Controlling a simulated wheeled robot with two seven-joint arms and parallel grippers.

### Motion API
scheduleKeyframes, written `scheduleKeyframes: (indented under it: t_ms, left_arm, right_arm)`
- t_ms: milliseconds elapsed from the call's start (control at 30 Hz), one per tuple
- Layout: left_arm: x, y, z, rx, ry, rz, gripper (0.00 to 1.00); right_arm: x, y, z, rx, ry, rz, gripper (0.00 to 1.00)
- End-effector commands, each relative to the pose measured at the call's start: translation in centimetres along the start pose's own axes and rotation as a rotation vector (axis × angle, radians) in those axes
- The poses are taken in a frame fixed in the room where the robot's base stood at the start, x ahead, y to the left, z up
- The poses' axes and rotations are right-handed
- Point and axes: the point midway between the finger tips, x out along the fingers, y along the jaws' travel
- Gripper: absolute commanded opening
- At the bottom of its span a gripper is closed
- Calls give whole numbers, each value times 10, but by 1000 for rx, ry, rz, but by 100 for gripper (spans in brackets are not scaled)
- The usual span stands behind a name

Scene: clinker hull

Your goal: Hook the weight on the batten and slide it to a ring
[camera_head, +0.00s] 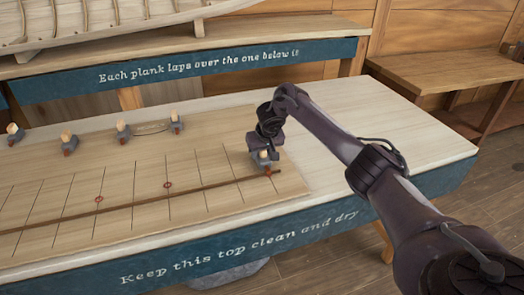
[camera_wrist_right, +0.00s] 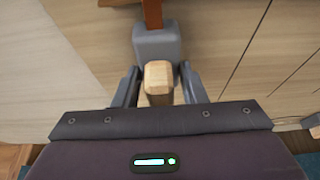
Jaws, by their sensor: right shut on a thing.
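My right gripper (camera_head: 262,147) is shut on the pale wooden knob of a grey weight (camera_wrist_right: 157,46), at the right end of the drawing board. In the right wrist view the knob (camera_wrist_right: 158,78) sits between the two fingers. The weight's copper-coloured hook (camera_wrist_right: 152,14) points away from the gripper, close to a brown edge that may be the batten. The thin dark batten (camera_head: 135,205) runs across the board to just below this weight. Two red rings are marked along it, one left (camera_head: 99,199) and one right (camera_head: 168,185). I cannot tell whether the hook touches the batten. My left gripper is out of view.
The pale table top (camera_head: 345,150) is clear right of the board. A shelf with a hull model (camera_head: 110,22) stands behind.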

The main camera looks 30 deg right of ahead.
Motion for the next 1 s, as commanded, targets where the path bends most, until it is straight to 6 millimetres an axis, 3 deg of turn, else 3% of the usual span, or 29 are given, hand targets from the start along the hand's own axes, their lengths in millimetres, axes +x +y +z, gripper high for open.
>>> scheduleKeyframes:
  t_ms: [1000]
  left_arm:
    - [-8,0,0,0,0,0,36]
  right_arm:
    - [-1,-1,-2,2,5,-2,0]
